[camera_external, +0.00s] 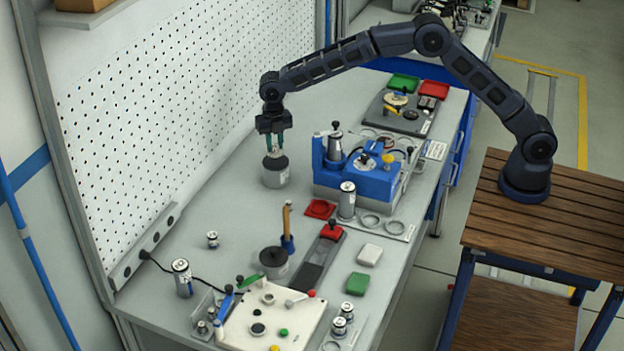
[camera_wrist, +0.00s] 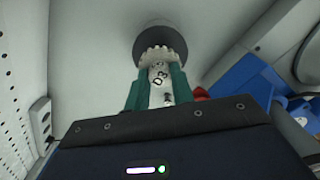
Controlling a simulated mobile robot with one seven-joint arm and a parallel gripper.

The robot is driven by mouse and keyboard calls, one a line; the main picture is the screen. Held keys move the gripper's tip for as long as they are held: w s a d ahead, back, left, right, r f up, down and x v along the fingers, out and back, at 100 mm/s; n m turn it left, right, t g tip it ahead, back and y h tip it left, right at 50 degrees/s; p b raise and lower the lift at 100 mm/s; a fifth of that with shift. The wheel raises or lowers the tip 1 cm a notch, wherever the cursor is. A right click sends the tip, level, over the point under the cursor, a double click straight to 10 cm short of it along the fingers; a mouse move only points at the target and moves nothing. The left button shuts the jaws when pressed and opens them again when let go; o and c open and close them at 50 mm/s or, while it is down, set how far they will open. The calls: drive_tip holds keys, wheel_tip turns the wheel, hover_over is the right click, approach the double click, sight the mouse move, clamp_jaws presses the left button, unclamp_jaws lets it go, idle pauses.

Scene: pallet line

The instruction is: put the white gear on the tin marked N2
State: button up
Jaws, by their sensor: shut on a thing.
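My gripper (camera_external: 273,141) points down over a tin (camera_external: 276,178) with a dark lid and pale body, near the pegboard. In the wrist view its green fingers (camera_wrist: 158,88) are shut on a white toothed piece, the white gear (camera_wrist: 159,70), which carries dark lettering like "D3". The dark lid (camera_wrist: 160,33) lies just beyond the gear; I cannot tell whether they touch. A second dark-lidded tin (camera_external: 273,263) stands nearer the front of the bench. I cannot read N2 on either tin.
A blue fixture (camera_external: 350,180) with metal parts stands right of the tin under my gripper. A red tray (camera_external: 320,209), an upright brown-handled tool (camera_external: 287,225) and a cream board (camera_external: 270,318) lie toward the front. Bench left of the tin is clear up to the pegboard (camera_external: 180,110).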

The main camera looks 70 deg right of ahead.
sight(275, 145)
drive_tip(key=shift+f, duration=1.45)
drive_tip(key=shift+f, duration=0.15)
drive_tip(key=o, duration=1)
drive_tip(key=shift+c, duration=0.2)
